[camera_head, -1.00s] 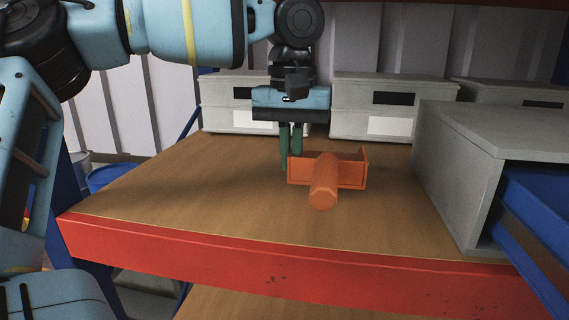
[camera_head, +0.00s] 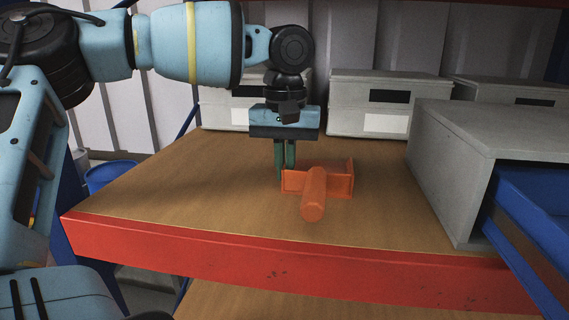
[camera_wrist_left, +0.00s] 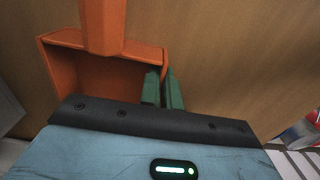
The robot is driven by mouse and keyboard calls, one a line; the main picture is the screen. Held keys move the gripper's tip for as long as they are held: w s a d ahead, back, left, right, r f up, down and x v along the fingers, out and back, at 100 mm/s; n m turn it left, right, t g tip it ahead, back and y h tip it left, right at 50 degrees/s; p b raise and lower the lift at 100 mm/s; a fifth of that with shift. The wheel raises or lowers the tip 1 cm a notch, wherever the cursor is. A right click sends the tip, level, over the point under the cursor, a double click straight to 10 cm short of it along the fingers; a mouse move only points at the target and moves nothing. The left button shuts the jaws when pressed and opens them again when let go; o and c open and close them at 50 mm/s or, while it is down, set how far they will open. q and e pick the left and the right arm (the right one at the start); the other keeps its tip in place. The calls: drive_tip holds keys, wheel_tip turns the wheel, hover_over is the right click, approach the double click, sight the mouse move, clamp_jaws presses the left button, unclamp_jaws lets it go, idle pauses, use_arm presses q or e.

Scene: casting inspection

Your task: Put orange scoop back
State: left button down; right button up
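The orange scoop (camera_head: 344,181) is on or just above the wooden shelf top, its handle (camera_head: 313,200) pointing to the shelf's front edge. I cannot tell whether it touches the wood. My left gripper (camera_head: 285,176) points down at the scoop's left side. In the left wrist view, its two green fingers (camera_wrist_left: 163,88) are close together at the side wall of the orange scoop (camera_wrist_left: 92,72), one on the inner side and one on the outer, shut on that wall. The scoop's lower part is hidden by the gripper body there. My right gripper is not in view.
The wooden shelf top (camera_head: 190,190) has a red front edge (camera_head: 270,262) and is clear left of the scoop. Grey boxes (camera_head: 370,104) stand along the back. A grey box (camera_head: 450,170) with a blue bin (camera_head: 530,215) stands at the right.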

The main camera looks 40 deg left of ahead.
use_arm(q)
drive_tip(key=c, duration=1.6)
unclamp_jaws()
drive_tip(key=shift+f, duration=0.15)
drive_tip(key=shift+s+a+r+b, duration=0.1)
drive_tip(key=shift+r+b, duration=0.15)
drive_tip(key=shift+r, duration=1.7)
drive_tip(key=shift+s+a+r+b, duration=0.1)
drive_tip(key=shift+r+b, duration=0.1)
drive_tip(key=shift+r, duration=1.75)
